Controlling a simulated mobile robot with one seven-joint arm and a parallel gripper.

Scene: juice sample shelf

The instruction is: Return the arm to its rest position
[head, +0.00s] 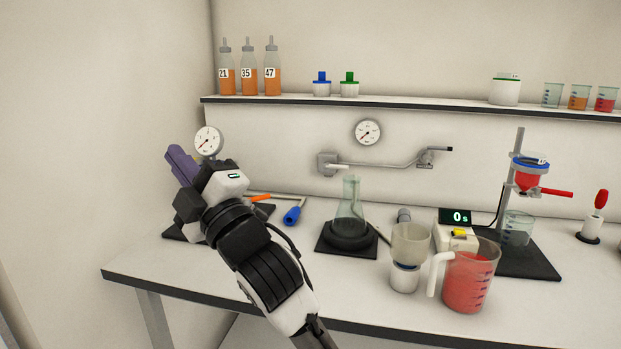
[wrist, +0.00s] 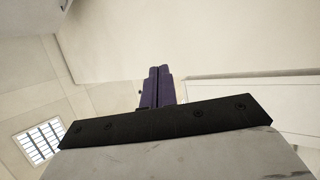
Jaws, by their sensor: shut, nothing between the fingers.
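My gripper (head: 180,163) is at the left end of the bench in the head view, raised above the bench top. Its purple fingers point up and to the left, near a round dial gauge. In the wrist view the two purple fingers (wrist: 157,88) lie side by side, closed together, with nothing between them. My arm covers part of the bench's left side, including most of a dark mat there.
The bench (head: 150,270) holds a flask (head: 349,197), a red-filled jug (head: 468,280), a white cup (head: 405,280), a timer (head: 456,217) and a blue-handled tool (head: 293,214). A shelf (head: 420,102) carries bottles and beakers. The left wall is close to my gripper.

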